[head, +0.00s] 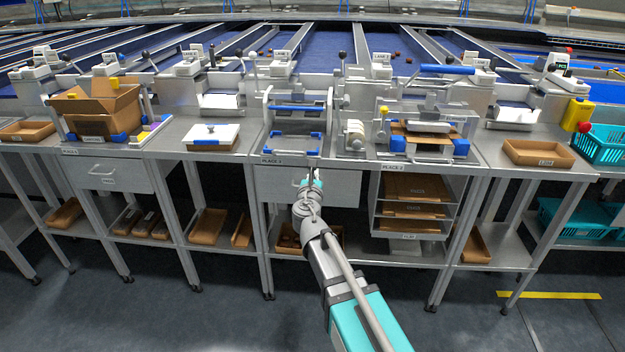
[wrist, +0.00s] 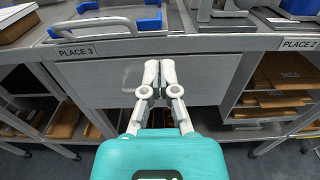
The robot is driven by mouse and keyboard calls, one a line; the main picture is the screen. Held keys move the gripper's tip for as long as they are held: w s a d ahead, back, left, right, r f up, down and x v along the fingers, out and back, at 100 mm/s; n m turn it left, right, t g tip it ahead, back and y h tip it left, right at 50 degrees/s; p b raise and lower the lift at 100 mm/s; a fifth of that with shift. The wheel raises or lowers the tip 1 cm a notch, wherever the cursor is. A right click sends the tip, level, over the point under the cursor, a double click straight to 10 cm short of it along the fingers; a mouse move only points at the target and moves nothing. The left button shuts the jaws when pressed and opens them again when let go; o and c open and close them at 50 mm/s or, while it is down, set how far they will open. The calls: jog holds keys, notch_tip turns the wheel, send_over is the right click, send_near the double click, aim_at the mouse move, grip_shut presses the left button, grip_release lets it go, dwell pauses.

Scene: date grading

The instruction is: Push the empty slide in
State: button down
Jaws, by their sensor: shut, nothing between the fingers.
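The empty slide (head: 295,143) is a grey plate with blue corner blocks and a bar handle at its front. It lies on the bench top at PLACE 3, in front of a metal frame, with nothing on it. In the wrist view its handle (wrist: 97,26) shows at the upper left, near the bench edge. My gripper (head: 313,174) is shut and empty, below the bench edge and right of the handle. In the wrist view my gripper (wrist: 160,66) has its fingertips together before a grey drawer front (wrist: 210,80). I cannot tell whether they touch it.
The PLACE 2 slide, right, carries brown card between blue blocks (head: 460,147). A white-lidded box (head: 211,133) sits left of PLACE 3. The bench front edge (wrist: 250,43) lies above my fingertips. The floor in front is clear.

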send_near(319, 145)
jog(key=shift+w+r, duration=0.2)
jog(key=shift+r, duration=0.3)
jog(key=w, duration=0.8)
jog(key=shift+w+d, duration=0.1)
jog(key=shift+d, duration=0.05)
dwell(0.5)
jog(key=s, duration=1.4)
jog(key=shift+a, duration=0.25)
jog(key=shift+d, duration=0.1)
